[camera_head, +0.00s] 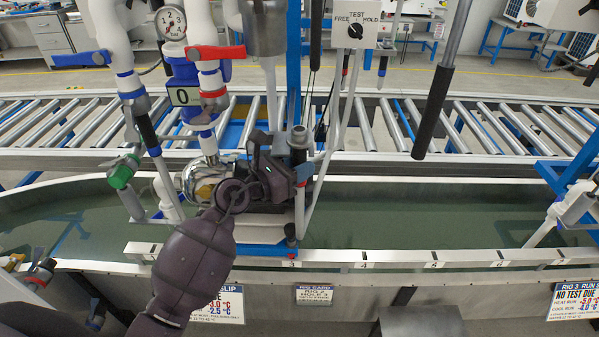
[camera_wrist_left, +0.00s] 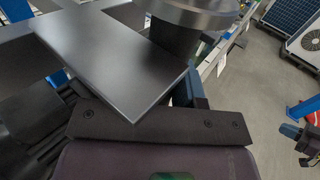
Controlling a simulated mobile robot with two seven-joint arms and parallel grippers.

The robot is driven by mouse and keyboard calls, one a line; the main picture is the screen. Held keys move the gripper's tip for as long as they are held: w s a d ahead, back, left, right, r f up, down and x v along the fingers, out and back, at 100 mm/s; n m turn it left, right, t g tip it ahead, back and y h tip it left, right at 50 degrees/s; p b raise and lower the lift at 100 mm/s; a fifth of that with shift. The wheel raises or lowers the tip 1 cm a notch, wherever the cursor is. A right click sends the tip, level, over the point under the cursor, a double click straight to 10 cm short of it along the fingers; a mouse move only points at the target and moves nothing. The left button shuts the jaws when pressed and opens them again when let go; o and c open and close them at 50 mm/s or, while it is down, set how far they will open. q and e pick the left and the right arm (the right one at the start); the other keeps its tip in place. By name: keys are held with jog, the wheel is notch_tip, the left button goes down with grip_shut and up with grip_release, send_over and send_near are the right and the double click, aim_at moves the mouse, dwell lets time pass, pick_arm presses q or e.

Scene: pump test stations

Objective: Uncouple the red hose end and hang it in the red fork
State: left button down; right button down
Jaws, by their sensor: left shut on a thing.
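My left gripper (camera_head: 284,172) reaches in from the lower left over the tank and is shut at a dark upright cylindrical fitting (camera_head: 298,141) with a metal collar. In the left wrist view the dark finger plates (camera_wrist_left: 120,50) lie by a round metal-topped part (camera_wrist_left: 195,14). I cannot tell whether this fitting is the red hose end, as no red shows on it. A red band (camera_head: 213,94) shows on the white pipe at left. A small red piece (camera_head: 291,243) sits low at the tank's front rim; I cannot tell if it is the red fork.
The pump (camera_head: 201,180) and a green valve handle (camera_head: 121,176) stand left of my gripper. A black-sleeved rod (camera_head: 433,112) hangs at right. The control box (camera_head: 356,24) is above. Water in the tank (camera_head: 420,215) lies open to the right; a roller conveyor (camera_head: 480,125) runs behind.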

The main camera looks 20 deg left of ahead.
pick_arm(q)
jog(key=shift+w+a+f+b, duration=0.2)
jog(key=shift+w+b, duration=0.25)
jog(key=shift+w, duration=0.15)
jog(key=shift+w+f, duration=0.1)
jog(key=shift+f, duration=0.3)
pick_arm(e)
jog(key=shift+w+f, duration=0.2)
jog(key=shift+w, duration=0.25)
jog(key=shift+s+f, duration=0.1)
jog(key=shift+s, duration=0.05)
pick_arm(q)
jog(key=c, duration=1.3)
grip_release()
jog(key=o, duration=0.6)
jog(key=shift+c, duration=0.2)
pick_arm(e)
jog(key=shift+s+f, duration=0.3)
